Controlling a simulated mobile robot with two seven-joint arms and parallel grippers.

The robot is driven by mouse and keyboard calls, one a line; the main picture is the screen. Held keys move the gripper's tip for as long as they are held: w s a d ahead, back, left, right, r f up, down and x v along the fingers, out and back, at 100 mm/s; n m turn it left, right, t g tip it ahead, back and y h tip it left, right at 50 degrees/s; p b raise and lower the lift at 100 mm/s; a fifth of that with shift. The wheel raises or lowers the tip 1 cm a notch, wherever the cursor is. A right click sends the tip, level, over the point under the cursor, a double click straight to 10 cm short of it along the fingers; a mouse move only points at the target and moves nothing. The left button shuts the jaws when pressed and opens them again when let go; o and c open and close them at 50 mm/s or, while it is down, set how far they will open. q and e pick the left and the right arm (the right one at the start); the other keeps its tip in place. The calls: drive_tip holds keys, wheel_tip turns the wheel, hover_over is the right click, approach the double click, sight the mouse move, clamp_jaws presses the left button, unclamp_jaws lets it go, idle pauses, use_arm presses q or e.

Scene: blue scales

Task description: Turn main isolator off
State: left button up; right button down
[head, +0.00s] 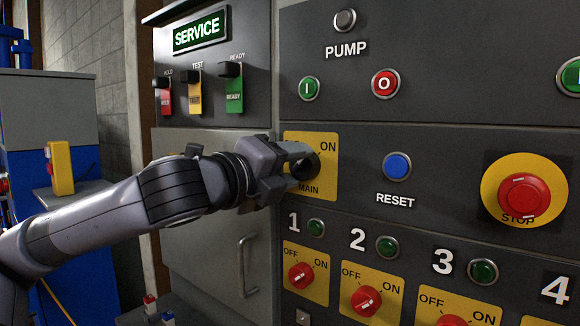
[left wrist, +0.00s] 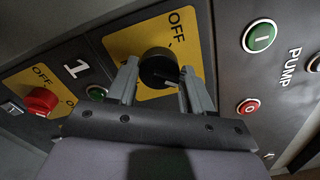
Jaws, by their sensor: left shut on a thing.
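The main isolator is a black rotary knob (head: 308,168) on a yellow plate (head: 325,187) marked ON and MAIN in the head view. In the left wrist view the black knob (left wrist: 158,66) sits below the OFF mark on its yellow plate (left wrist: 120,43). My left gripper (head: 298,160) comes in from the left and covers the left part of the plate. Its fingers (left wrist: 158,84) stand on either side of the knob, shut on it. I cannot tell which mark the knob points at. My right gripper is out of view.
A blue RESET button (head: 397,167) and a red STOP button (head: 523,197) lie to the right. Red numbered knobs (head: 301,275) sit below. The SERVICE panel (head: 200,90) has levers above my arm. A cabinet handle (head: 246,265) stands out below it.

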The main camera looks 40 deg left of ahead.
use_arm(q)
drive_tip(key=n, duration=0.4)
drive_tip(key=shift+f, duration=0.1)
drive_tip(key=n, duration=0.4)
drive_tip(key=shift+f+n, duration=0.1)
drive_tip(key=shift+n, duration=0.2)
drive_tip(key=n, duration=0.4)
drive_tip(key=shift+d+f+n, duration=0.1)
drive_tip(key=shift+n, duration=2)
drive_tip(key=shift+p, duration=0.3)
drive_tip(key=o, duration=1)
drive_tip(key=shift+o, duration=0.2)
